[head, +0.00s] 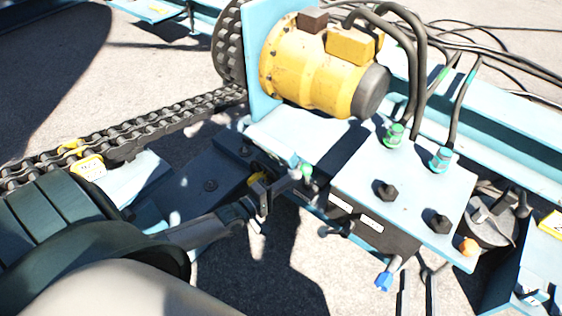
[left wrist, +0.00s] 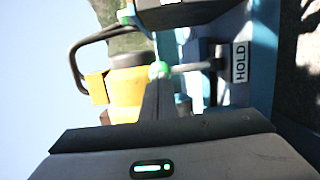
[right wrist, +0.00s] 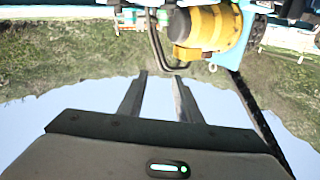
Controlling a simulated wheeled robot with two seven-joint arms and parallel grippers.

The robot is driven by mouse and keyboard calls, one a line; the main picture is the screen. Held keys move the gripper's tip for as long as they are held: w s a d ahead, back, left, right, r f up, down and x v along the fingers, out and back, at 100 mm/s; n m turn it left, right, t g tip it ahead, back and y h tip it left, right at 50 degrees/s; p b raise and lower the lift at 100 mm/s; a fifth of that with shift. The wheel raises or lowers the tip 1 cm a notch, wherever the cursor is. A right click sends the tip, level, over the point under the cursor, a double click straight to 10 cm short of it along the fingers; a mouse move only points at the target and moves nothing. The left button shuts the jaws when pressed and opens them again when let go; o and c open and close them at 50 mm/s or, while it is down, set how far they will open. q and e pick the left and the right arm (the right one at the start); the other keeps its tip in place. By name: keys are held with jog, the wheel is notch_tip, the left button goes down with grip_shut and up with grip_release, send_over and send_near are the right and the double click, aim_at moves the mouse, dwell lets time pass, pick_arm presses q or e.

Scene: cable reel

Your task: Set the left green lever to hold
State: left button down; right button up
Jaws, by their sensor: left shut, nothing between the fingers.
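The left green lever's round green knob (head: 306,170) shows at the left corner of the light blue valve block. In the left wrist view its green knob (left wrist: 160,70) sits on a grey rod that runs right toward a white label reading HOLD (left wrist: 239,62). My left gripper (head: 288,183) is beside the knob, coming from the left. In the left wrist view my left gripper (left wrist: 158,84) is shut and empty, its tips in line with the knob. I cannot tell if they touch it.
The valve block (head: 408,190) carries black bolts, hose fittings and white labels on its dark front. A blue-tipped lever (head: 384,281) and an orange knob (head: 468,246) are to the right. A yellow motor (head: 315,70) stands behind; a chain (head: 130,127) runs at left.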

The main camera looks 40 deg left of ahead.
aim_at(302, 166)
pick_arm(q)
jog(key=w+r+g+p, duration=0.1)
jog(key=w+p, duration=0.1)
jog(key=p, duration=0.1)
jog(key=shift+w+d+r, duration=0.1)
jog(key=shift+r, duration=0.1)
jog(key=shift+w+r+y+p, duration=0.15)
jog(key=shift+w+y+p, duration=0.05)
jog(key=shift+y+p, duration=0.15)
jog(key=shift+w+r, duration=0.1)
pick_arm(e)
jog(key=s+d+f+g+h, duration=0.1)
jog(key=s+d+f+g, duration=0.1)
jog(key=f+g, duration=0.2)
jog(key=s+d+f+g+h, duration=0.1)
jog(key=s+d+f+g, duration=0.1)
jog(key=f, duration=0.6)
jog(key=shift+s+f+m+g+h, duration=0.3)
jog(key=shift+s+g, duration=0.25)
jog(key=shift+g, duration=0.65)
